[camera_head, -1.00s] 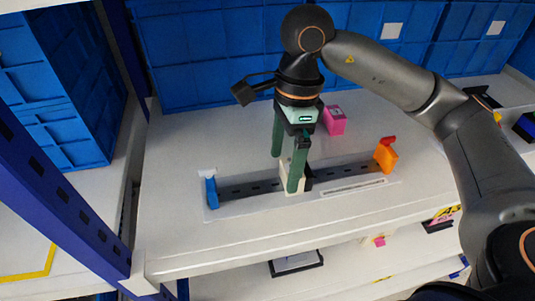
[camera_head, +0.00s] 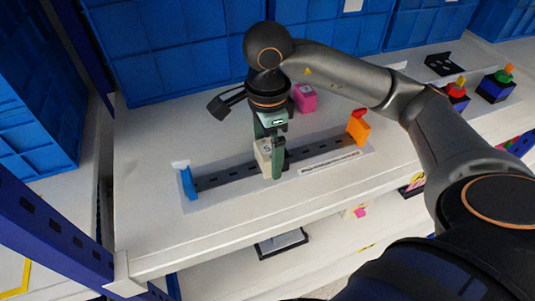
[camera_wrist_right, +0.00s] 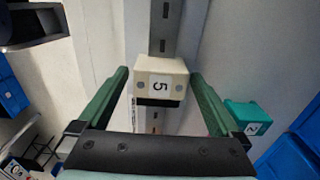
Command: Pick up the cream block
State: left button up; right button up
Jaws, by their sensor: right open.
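The cream block (camera_head: 262,151) stands on the dark slotted rail (camera_head: 225,177) on the white shelf. In the right wrist view the cream block (camera_wrist_right: 160,70) carries a label with a 5. My right gripper (camera_head: 270,158) points down at the block, with its green fingers open. In the wrist view the right gripper (camera_wrist_right: 160,77) has one finger on each side of the block, with a small gap on both sides. In the head view the near finger covers part of the block, and the far fingertip is hidden. My left gripper is not in view.
A blue piece (camera_head: 188,182) stands at the rail's left end and an orange piece (camera_head: 358,129) at its right end. A pink block (camera_head: 304,98) sits behind the gripper. Blue crates (camera_head: 160,55) line the back. The shelf front is clear.

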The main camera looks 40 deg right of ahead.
jog(key=shift+f, duration=0.15)
jog(key=c, duration=1.3)
